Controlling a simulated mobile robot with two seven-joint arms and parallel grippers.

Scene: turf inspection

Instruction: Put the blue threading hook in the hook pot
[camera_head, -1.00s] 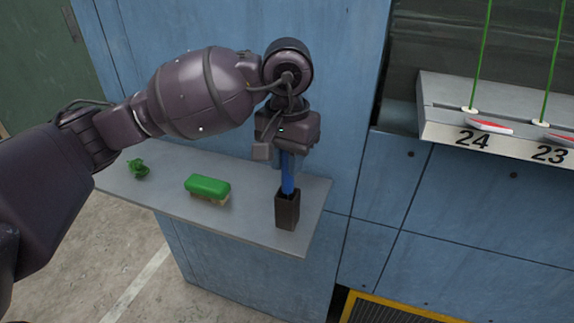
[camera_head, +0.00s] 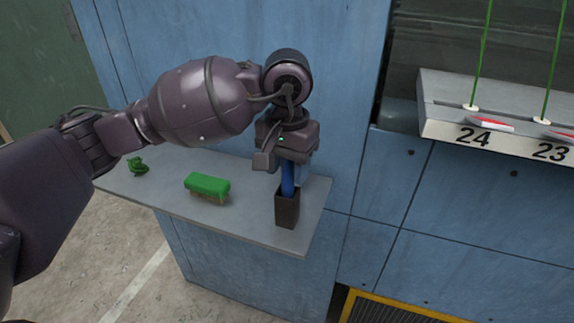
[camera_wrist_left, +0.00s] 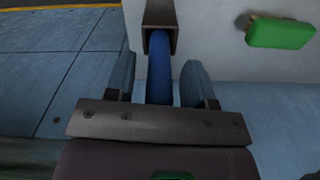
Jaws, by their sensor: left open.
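The blue threading hook (camera_head: 288,178) stands upright with its lower end inside the dark brown hook pot (camera_head: 287,209). The pot stands on the grey shelf near its right end. My left gripper (camera_head: 288,165) points down just above the pot, around the hook's upper part. In the left wrist view the blue handle (camera_wrist_left: 160,75) runs between my two open fingers (camera_wrist_left: 160,85), with gaps at both sides, into the pot mouth (camera_wrist_left: 160,14). The hook's tip is hidden in the pot. My right gripper is not in view.
A green-topped brush (camera_head: 207,186) lies on the grey shelf (camera_head: 245,222) left of the pot. A small green tangle (camera_head: 138,166) lies farther left. A blue wall rises behind. At the right is a ledge (camera_head: 450,130) numbered 24 and 23 with green strands.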

